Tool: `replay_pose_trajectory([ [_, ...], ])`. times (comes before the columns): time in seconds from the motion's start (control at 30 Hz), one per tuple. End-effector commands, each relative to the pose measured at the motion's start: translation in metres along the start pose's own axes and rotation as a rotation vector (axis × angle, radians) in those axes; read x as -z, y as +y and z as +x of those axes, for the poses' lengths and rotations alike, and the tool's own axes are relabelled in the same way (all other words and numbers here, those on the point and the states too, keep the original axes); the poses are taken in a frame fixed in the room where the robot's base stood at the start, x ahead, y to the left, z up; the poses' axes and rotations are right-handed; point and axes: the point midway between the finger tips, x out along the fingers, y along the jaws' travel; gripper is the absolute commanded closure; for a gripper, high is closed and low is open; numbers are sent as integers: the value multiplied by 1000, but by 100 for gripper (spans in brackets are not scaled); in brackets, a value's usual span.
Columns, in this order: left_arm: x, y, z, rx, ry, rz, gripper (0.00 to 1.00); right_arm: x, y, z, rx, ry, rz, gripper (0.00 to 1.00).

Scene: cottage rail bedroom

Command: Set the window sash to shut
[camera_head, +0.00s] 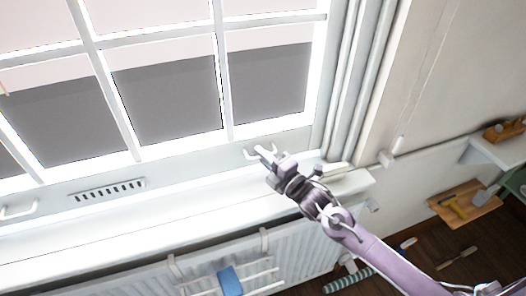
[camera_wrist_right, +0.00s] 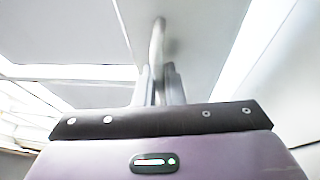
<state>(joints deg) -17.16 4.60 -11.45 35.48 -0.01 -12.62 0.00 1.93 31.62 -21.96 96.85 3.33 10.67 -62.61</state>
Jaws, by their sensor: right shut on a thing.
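The white window sash (camera_head: 185,163) fills the upper left of the head view, with several panes between white bars. Its bottom rail meets the sill area, and I cannot tell whether a gap is left below it. A white handle (camera_head: 248,153) sits near the right end of the bottom rail. My right gripper (camera_head: 264,155) is at this handle. In the right wrist view the gripper (camera_wrist_right: 160,85) is shut on the handle (camera_wrist_right: 157,45), which stands up between the two fingers. A second handle (camera_head: 20,211) is at the rail's left end. My left gripper is not in view.
A slotted vent (camera_head: 107,190) is on the rail. The sill (camera_head: 345,187) runs below, over a white radiator (camera_head: 300,245) with a rack and blue cloth (camera_head: 229,281). A cord pull (camera_head: 387,158) hangs on the right wall. A shelf (camera_head: 497,150) juts out far right.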

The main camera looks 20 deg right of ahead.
Motion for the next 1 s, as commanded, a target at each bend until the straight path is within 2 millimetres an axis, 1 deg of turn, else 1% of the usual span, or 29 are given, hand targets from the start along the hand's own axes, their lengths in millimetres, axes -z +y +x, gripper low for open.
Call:
replay_pose_trajectory([
  [0.03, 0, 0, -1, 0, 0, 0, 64, -2, 9, 2, -18, -1, -4, 100],
  [0.07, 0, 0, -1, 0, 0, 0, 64, -2, 10, 2, -20, -1, -5, 89],
  [0.2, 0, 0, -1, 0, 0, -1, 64, -2, 12, 3, -25, -2, -6, 70],
  [0.53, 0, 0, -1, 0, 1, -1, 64, -2, 12, 3, -25, -3, -5, 70],
  [0.63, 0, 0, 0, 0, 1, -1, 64, -2, 10, -1, -23, -3, -6, 70],
  [0.77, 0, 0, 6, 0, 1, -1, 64, -2, 8, -18, -21, -3, -6, 70],
  [1.0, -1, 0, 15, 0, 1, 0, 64, -2, 6, -56, -19, -2, -6, 70],
])
